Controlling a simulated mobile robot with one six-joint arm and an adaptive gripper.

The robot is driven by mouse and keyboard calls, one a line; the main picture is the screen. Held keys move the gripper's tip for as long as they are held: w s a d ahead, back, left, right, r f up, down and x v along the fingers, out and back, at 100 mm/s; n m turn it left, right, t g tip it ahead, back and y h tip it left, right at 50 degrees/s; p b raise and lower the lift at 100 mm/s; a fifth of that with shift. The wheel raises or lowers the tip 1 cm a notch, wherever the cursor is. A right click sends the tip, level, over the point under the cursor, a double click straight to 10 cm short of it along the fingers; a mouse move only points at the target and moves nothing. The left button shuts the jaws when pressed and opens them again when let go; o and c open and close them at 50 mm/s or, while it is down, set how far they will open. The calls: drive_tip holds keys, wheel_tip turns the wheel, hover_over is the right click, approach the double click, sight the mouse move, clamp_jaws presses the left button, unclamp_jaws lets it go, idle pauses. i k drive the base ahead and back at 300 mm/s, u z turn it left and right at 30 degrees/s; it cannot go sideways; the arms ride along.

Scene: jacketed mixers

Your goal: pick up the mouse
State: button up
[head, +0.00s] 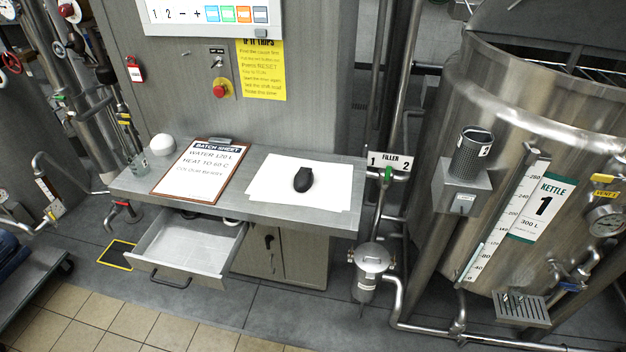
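The black mouse (303,179) lies on white paper sheets (268,190) on the right half of the grey metal desk (345,214). Its narrower end points toward the back of the desk. Nothing covers it or touches its top. My gripper and arm do not show in the head view.
A clipboard batch sheet (203,169), a white dome (163,144) and a glass (140,163) stand left on the desk. An open drawer (186,252) juts out in front. The grey panel (180,90) rises behind. Pipes and kettle 1 (535,160) stand to the right.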

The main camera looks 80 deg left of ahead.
sight(303, 181)
drive_tip(key=u, duration=0.05)
drive_tip(key=i, duration=0.8)
drive_tip(key=u, duration=0.3)
drive_tip(key=k, duration=0.1)
drive_tip(key=u, duration=2.4)
drive_tip(key=k, duration=0.3)
drive_tip(key=u, duration=0.15)
